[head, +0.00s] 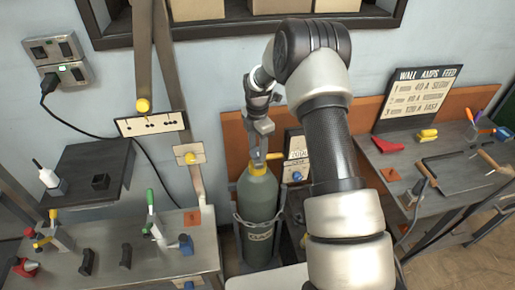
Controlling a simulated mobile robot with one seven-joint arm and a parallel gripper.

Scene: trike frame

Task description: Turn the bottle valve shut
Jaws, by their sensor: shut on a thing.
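The gas bottle (257,205), a grey-green cylinder, stands upright in a metal holder at the middle of the head view. Its yellow collar and valve (258,171) are on top, and a yellow piece (274,156) sticks out to the right there. My gripper (258,160) comes down from above and is shut on the bottle valve. The fingers hide part of the valve, so how far it is turned cannot be seen.
A small panel with a blue knob (297,176) is close to the right of the bottle. A left bench (130,262) holds clamps and tools. A right bench (390,160) holds a sign (424,97) and tools. A shelf (230,28) hangs above.

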